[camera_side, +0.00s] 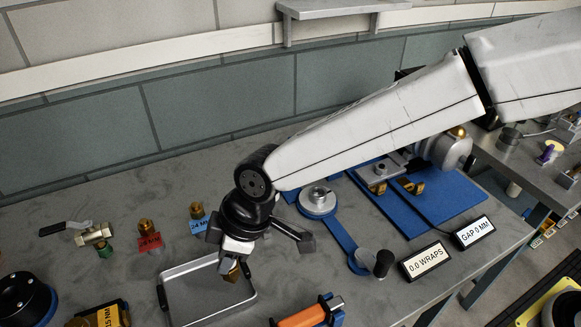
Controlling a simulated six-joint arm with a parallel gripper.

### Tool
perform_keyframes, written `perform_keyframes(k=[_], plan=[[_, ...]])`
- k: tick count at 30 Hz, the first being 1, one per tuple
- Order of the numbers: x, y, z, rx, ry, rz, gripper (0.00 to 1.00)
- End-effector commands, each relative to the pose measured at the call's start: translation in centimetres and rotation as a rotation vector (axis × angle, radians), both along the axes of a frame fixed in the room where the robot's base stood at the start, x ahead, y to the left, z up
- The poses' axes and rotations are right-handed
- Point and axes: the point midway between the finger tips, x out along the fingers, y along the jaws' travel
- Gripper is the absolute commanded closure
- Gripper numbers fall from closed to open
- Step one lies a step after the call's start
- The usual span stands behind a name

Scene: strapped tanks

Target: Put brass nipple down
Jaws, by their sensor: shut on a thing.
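My gripper (234,262) points down over the metal tray (172,304) and is shut on a brass nipple (233,273). The nipple shows just below the fingers, near the tray's right side. I cannot tell whether it touches the tray's floor. Other brass fittings stand behind the tray: one on a red tag (150,243) and one on a blue tag (198,215).
A valve with a black lever (92,234) lies at the left. An orange-handled tool (305,315) is at the front. Label stands reading "0.0 WRAPS" (426,262) and "GAP 0 MM" (473,232) stand at the right. Blue plates (395,205) lie behind them.

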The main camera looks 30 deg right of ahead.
Motion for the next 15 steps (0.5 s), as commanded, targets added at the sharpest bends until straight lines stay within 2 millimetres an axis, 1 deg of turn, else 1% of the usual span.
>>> perform_keyframes(k=[1,5,15], plan=[[0.6,0.5,-0.4,-0.001,0.001,-0.001,1.00],[1.7,1.5,-1.1,0.000,0.000,0.000,1.00],[3.9,3.5,-4.7,-0.001,0.001,0.000,1.00]])
